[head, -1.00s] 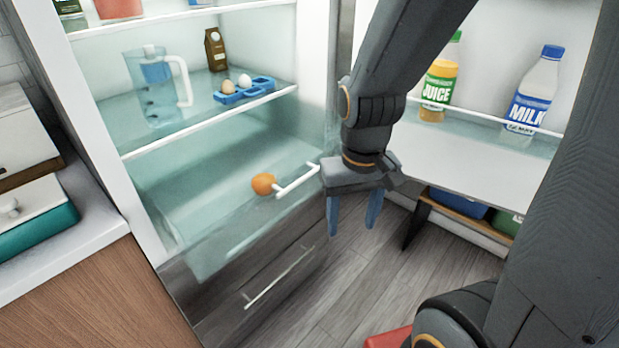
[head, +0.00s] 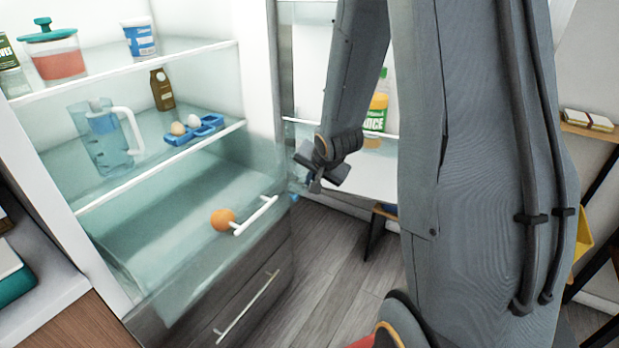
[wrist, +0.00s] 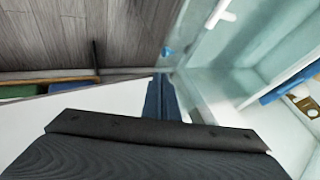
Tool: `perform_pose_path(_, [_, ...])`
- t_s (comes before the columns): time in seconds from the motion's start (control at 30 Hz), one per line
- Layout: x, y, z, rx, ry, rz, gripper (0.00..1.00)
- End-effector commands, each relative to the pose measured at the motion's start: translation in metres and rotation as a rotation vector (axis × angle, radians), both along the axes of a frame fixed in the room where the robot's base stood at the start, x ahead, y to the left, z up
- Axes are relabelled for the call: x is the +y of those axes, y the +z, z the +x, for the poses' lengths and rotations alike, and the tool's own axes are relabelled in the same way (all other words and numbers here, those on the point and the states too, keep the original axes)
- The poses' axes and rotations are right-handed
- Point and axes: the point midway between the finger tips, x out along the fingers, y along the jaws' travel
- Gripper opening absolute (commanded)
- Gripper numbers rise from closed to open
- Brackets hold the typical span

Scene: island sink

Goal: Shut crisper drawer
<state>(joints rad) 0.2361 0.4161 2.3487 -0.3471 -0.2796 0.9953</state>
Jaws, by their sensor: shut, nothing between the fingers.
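The crisper drawer (head: 160,262) is the clear glass bin low in the fridge, with a white bar handle (head: 253,215) on its front. Its front stands out past the shelf above, so it looks pulled out. An orange (head: 223,219) shows in it, near the handle. My gripper (head: 312,187) is to the right of the handle, apart from it, near the drawer's front right corner; its fingers are partly hidden in the head view. In the wrist view the blue fingers (wrist: 160,92) are together and empty, with the handle (wrist: 220,14) at the top right.
The open fridge door with a juice bottle (head: 376,113) is behind and right of my gripper. A lower drawer with a metal handle (head: 247,306) is below the crisper. A pitcher (head: 103,140) and blue egg tray (head: 195,130) stand on the shelf above. Grey floor (head: 335,270) lies clear in front.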

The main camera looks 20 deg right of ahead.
Motion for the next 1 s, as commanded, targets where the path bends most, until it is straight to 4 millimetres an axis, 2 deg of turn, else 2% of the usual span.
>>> perform_pose_path(0.1, [-0.001, -0.017, 0.011, 0.003, 0.0, 0.0, 0.0])
perform_pose_path(0.43, [-0.003, -0.055, 0.04, 0.004, 0.0, 0.0, 0.0])
perform_pose_path(0.7, [0.016, -0.053, 0.068, 0.0, 0.001, -0.001, 0.0])
perform_pose_path(1.0, [0.019, -0.054, 0.074, 0.001, 0.0, -0.001, 0.0])
